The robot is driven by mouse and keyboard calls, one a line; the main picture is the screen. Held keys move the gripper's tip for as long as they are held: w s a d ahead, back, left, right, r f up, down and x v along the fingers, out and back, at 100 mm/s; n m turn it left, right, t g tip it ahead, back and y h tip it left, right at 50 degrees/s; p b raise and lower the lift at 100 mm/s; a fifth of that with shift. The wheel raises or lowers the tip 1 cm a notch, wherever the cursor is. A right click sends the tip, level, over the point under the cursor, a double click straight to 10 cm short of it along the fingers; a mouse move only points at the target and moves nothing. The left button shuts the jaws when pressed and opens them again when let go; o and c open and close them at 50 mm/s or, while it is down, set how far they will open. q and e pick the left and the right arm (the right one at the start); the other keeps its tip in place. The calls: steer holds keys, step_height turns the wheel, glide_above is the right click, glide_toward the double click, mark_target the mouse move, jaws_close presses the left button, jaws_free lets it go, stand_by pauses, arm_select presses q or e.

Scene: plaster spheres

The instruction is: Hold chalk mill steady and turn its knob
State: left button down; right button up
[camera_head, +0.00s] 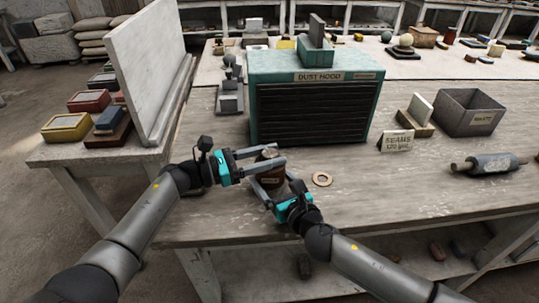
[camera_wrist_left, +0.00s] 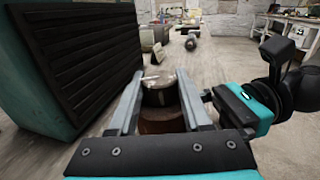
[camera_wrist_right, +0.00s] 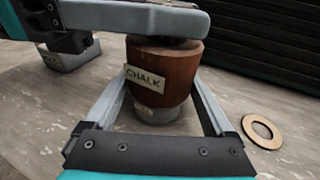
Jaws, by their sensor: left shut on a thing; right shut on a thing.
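The chalk mill (camera_head: 269,179) stands upright on the table in front of the dust hood. Its brown body with a CHALK label fills the middle of the right wrist view (camera_wrist_right: 165,78). Its metallic knob (camera_wrist_left: 160,94) is on top, between the fingers in the left wrist view. My left gripper (camera_head: 276,156) is shut on the knob, coming in from the left. My right gripper (camera_head: 271,187) is shut on the mill's body from the near right side, below the left fingers. The left fingers hide much of the knob in the right wrist view.
The teal dust hood (camera_head: 315,98) stands close behind the mill. A flat wooden ring (camera_head: 322,179) lies just right of it. A sign (camera_head: 396,140), a grey bin (camera_head: 470,113) and a roller (camera_head: 489,164) are farther right. The table's front edge is near.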

arm_select(q)
steer(key=shift+f+m+g+h, duration=0.15)
steer(key=shift+m+g, duration=0.35)
steer(key=shift+g, duration=0.25)
steer(key=shift+f+m+g+h, duration=0.15)
steer(key=shift+m+g, duration=0.35)
steer(key=shift+g, duration=0.25)
steer(key=c, duration=0.8)
jaws_free()
steer(key=o, duration=0.5)
steer(key=shift+r, duration=0.2)
steer(key=shift+c, duration=0.2)
steer(key=a, duration=1.2)
steer(key=shift+s, duration=0.45)
